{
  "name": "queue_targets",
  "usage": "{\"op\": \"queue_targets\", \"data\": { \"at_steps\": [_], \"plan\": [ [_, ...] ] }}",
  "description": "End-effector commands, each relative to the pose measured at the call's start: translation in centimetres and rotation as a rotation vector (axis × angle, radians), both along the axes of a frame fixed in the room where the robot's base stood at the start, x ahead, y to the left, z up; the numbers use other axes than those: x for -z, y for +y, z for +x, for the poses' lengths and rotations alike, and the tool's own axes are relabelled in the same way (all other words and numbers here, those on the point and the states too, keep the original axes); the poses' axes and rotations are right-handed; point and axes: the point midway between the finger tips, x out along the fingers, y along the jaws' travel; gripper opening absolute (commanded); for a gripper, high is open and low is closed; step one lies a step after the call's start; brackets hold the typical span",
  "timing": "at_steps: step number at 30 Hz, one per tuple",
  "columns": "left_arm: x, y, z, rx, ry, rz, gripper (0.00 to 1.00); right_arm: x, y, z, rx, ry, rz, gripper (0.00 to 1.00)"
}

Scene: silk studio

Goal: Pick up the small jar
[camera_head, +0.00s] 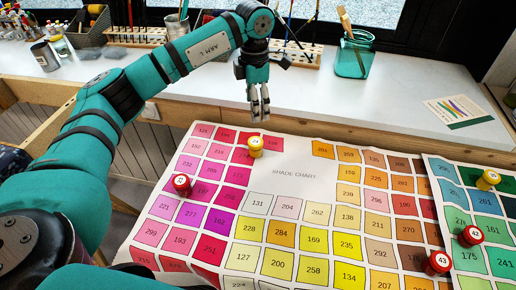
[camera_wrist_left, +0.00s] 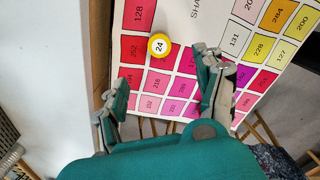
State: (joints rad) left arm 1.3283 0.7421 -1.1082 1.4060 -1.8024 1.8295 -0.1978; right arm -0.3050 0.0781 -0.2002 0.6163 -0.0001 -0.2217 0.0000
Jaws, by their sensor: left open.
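A small yellow jar with a white round label on its lid (camera_head: 255,147) stands upright on the shade chart (camera_head: 293,172), near its back edge. In the left wrist view the same jar (camera_wrist_left: 159,45) reads 24 and lies beyond my fingertips, roughly between their lines. My left gripper (camera_head: 259,108) points down above and behind the yellow jar, apart from it. In the left wrist view its two fingers (camera_wrist_left: 158,85) are spread with nothing between them. My right gripper is not in view.
A red jar (camera_head: 181,184) stands on the chart's left part. Two red jars (camera_head: 472,236) (camera_head: 438,262) and another yellow jar (camera_head: 488,180) stand at the right. Behind is a white counter (camera_head: 330,95) with a glass jar of brushes (camera_head: 355,56), brush racks and pots.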

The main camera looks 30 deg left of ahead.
Motion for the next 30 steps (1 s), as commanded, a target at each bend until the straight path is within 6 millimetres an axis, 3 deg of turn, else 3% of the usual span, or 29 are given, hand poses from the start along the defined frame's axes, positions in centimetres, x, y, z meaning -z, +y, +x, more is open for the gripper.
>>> {"op": "queue_targets", "data": {
  "at_steps": [12, 23, 30],
  "plan": [
    [8.6, 0.0, -0.1, 0.001, 0.004, 0.001, 0.70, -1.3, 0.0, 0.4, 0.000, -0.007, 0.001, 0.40],
    [11.9, -0.1, 0.1, 0.000, 0.002, -0.001, 0.70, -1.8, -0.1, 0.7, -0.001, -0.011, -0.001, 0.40],
    [15.4, -0.2, 0.5, 0.000, 0.002, -0.002, 0.70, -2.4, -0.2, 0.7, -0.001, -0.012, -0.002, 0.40]
  ]
}}
